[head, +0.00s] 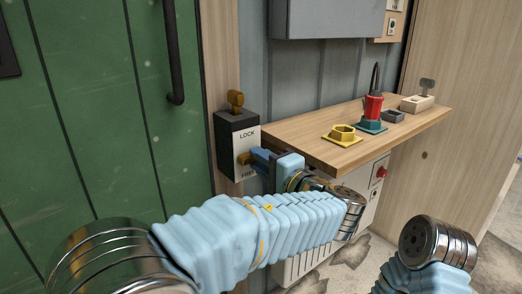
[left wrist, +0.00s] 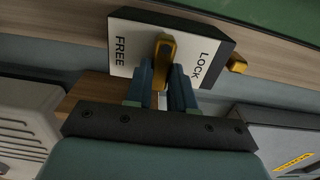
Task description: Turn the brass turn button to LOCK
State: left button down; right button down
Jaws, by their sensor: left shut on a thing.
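The brass turn button (head: 244,158) is on the white front face of a dark lock box (head: 226,138) beside the green door. LOCK is printed above it and FREE below it. My left gripper (head: 258,160) reaches the box from the right with its blue fingers around the button. In the left wrist view the button (left wrist: 164,48) stands between the words FREE and LOCK, gripped between the two fingertips (left wrist: 162,80). The fingers hide part of it, so its exact angle is hard to tell. My right gripper is out of view.
A brass piece (head: 236,100) stands on top of the box. To the right, a wooden shelf (head: 350,140) carries a yellow hexagonal part (head: 342,134), a red tool (head: 373,106) and small blocks. A grey cabinet (head: 325,18) hangs above. The green door (head: 100,110) fills the left.

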pick_arm(q)
jog(key=m+p, duration=1.2)
jog(key=shift+s+a+f+p, duration=0.1)
jog(key=shift+p, duration=0.2)
jog(key=m+p, duration=0.1)
jog(key=m, duration=0.1)
jog(key=shift+f+m+p, duration=0.15)
jog(key=shift+m+p, duration=0.15)
jog(key=shift+s+a+f+m, duration=0.1)
jog(key=shift+m, duration=0.8)
jog(key=shift+a+f+m, duration=0.1)
jog(key=shift+m, duration=0.8)
jog(key=c, duration=1)
grip_release()
jog(key=shift+r, duration=0.1)
jog(key=shift+o, duration=0.2)
jog(key=shift+d, duration=0.1)
